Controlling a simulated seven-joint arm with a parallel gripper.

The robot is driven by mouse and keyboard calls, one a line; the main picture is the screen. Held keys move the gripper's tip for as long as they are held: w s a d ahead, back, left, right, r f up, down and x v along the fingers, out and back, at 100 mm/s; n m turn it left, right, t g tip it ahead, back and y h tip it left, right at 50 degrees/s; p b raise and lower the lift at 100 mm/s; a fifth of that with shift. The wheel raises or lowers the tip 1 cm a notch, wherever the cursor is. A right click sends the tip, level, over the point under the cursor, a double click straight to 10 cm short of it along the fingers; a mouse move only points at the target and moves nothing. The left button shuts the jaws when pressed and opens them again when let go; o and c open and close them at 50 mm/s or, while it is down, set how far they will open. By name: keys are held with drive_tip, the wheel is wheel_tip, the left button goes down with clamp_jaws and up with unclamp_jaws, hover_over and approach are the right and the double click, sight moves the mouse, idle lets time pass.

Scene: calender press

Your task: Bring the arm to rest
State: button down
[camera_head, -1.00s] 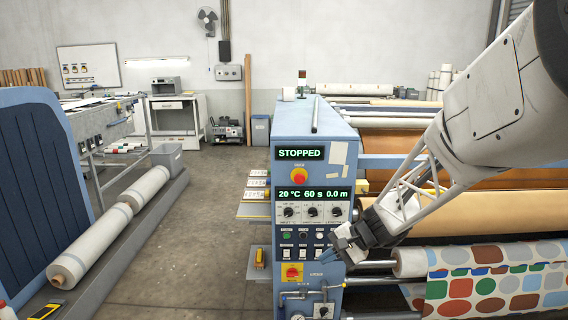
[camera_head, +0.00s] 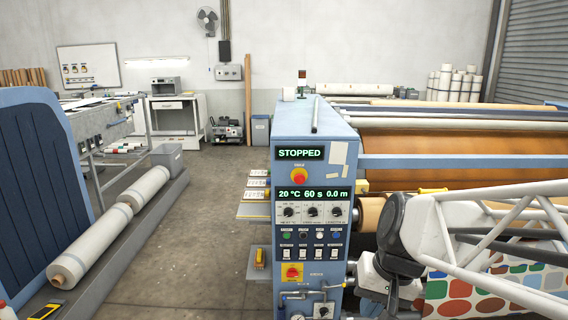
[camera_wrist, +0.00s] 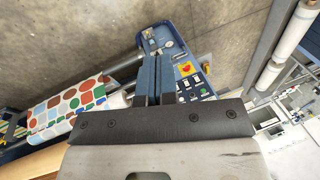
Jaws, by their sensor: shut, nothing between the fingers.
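My gripper (camera_wrist: 156,66) is in the wrist view, its two dark blue fingers side by side with nothing between them. It is shut and empty. In the head view my arm lies low at the right, in front of the press rollers, and the fingers are not clear there. The calender press (camera_head: 313,118) has a blue control panel whose display (camera_head: 300,153) reads STOPPED. A second display (camera_head: 313,194) reads 20 °C, 60 s and 0.0 m. The panel also shows beyond the fingers in the wrist view (camera_wrist: 190,82).
Dot-patterned fabric (camera_head: 438,289) hangs at the press front, partly behind my arm; it also shows in the wrist view (camera_wrist: 68,105). Wrapped rolls (camera_head: 88,242) lie on a low rack at left. The aisle floor (camera_head: 200,240) between is clear.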

drive_tip(key=s+d+r+n+t+h, duration=0.1)
drive_tip(key=s+d+h, duration=0.2)
drive_tip(key=s, duration=0.4)
drive_tip(key=shift+s+n, duration=0.3)
drive_tip(key=shift+d, duration=0.1)
idle(0.8)
